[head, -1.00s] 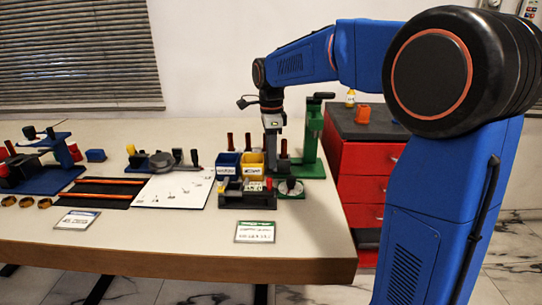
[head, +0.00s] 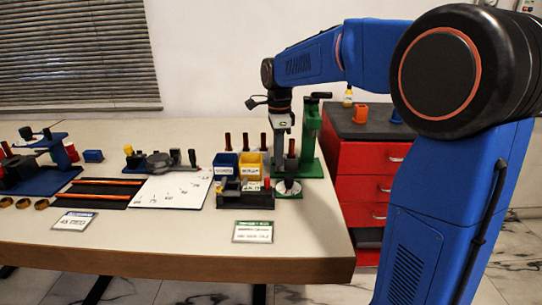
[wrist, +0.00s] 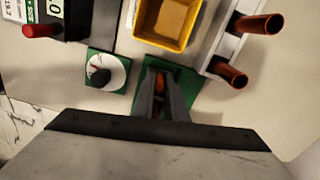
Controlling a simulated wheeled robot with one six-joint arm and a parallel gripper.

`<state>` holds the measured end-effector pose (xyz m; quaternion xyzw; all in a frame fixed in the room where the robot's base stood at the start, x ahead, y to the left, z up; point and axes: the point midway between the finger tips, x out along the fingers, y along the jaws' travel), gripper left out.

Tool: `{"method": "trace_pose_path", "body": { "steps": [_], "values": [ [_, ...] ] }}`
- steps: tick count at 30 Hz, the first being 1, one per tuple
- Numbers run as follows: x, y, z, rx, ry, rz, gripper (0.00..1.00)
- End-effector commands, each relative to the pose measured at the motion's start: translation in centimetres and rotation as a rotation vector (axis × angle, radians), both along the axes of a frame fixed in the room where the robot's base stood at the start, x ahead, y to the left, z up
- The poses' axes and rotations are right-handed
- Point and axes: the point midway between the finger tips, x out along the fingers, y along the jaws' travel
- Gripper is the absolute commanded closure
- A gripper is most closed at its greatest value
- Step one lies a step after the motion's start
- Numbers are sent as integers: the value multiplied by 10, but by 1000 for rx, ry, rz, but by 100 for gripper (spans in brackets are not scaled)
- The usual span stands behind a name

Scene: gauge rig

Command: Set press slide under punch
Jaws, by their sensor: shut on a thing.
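The green press (head: 309,140) with its dark lever stands at the back right of the table. A green plate with a white disc and black knob (head: 288,187) lies in front of it; the disc also shows in the wrist view (wrist: 105,70). My gripper (head: 281,150) points down close beside the press, behind the disc. In the wrist view its fingers (wrist: 160,85) are shut on a small red-brown piece (wrist: 160,80), over a green base (wrist: 188,85). The fingers hide most of that piece. I cannot tell whether it belongs to the press slide.
A blue bin (head: 226,163) and a yellow bin (head: 250,163) stand left of the press, with upright red-brown handles (head: 246,142) behind. A black fixture (head: 244,195) lies in front. A red drawer cabinet (head: 370,180) adjoins the table's right side. The front table strip is mostly clear.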

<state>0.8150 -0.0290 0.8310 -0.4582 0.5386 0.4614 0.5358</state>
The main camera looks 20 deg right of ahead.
Motion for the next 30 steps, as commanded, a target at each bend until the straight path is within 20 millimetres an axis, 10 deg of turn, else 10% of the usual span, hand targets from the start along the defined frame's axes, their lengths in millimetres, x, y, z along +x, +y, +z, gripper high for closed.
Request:
{"method": "trace_pose_path", "body": {
  "steps": [14, 17, 30],
  "values": [
    [-5, -16, 1, 0, -3, 0, 100],
    [-5, -16, 1, 0, -3, 0, 69],
    [-4, -16, 9, 0, -4, 0, 69]
  ]
}}
